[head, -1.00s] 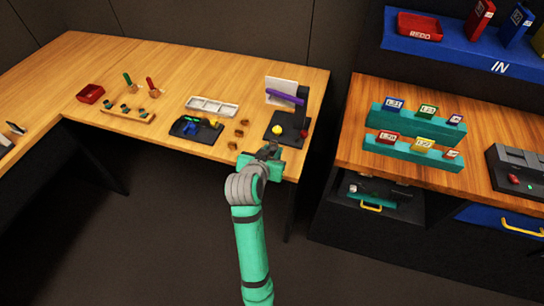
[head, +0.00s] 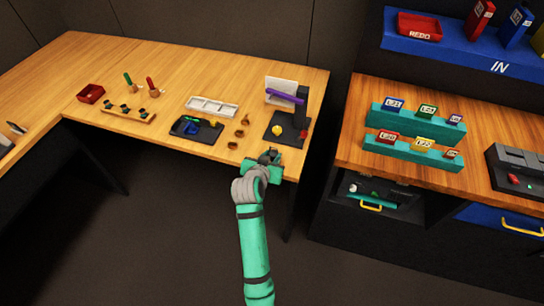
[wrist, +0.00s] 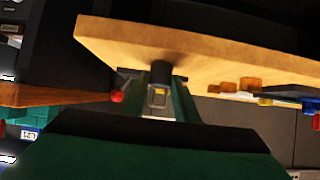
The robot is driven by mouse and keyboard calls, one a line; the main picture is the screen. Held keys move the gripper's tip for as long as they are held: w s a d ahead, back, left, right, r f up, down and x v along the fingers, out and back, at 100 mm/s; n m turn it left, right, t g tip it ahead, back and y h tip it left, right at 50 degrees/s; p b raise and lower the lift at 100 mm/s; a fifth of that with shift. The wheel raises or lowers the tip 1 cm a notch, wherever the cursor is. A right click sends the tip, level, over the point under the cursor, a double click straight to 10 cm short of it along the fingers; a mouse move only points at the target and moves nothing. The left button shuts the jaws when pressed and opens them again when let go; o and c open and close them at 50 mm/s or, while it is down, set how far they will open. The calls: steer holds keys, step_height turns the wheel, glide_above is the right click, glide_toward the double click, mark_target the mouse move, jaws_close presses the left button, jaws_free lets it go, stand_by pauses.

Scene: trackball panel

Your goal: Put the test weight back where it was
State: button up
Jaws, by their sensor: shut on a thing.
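My gripper (head: 269,156) is at the front edge of the wooden bench, just in front of the black trackball panel (head: 280,137). In the wrist view my gripper (wrist: 160,82) has its two green fingers close together around a dark, short cylinder (wrist: 160,72), which looks like the test weight. Its lower part is hidden between the fingers, and the head view barely shows it. Three small brass-coloured pieces (head: 239,133) stand in a row left of the panel; they also show in the wrist view (wrist: 250,84).
A white compartment tray (head: 212,106) and a dark tray (head: 196,130) lie farther left. Open floor separates this bench from the right-hand counter (head: 350,150).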

steer(key=shift+f, duration=0.1)
steer(key=o, duration=1.1)
steer(key=shift+c, duration=0.2)
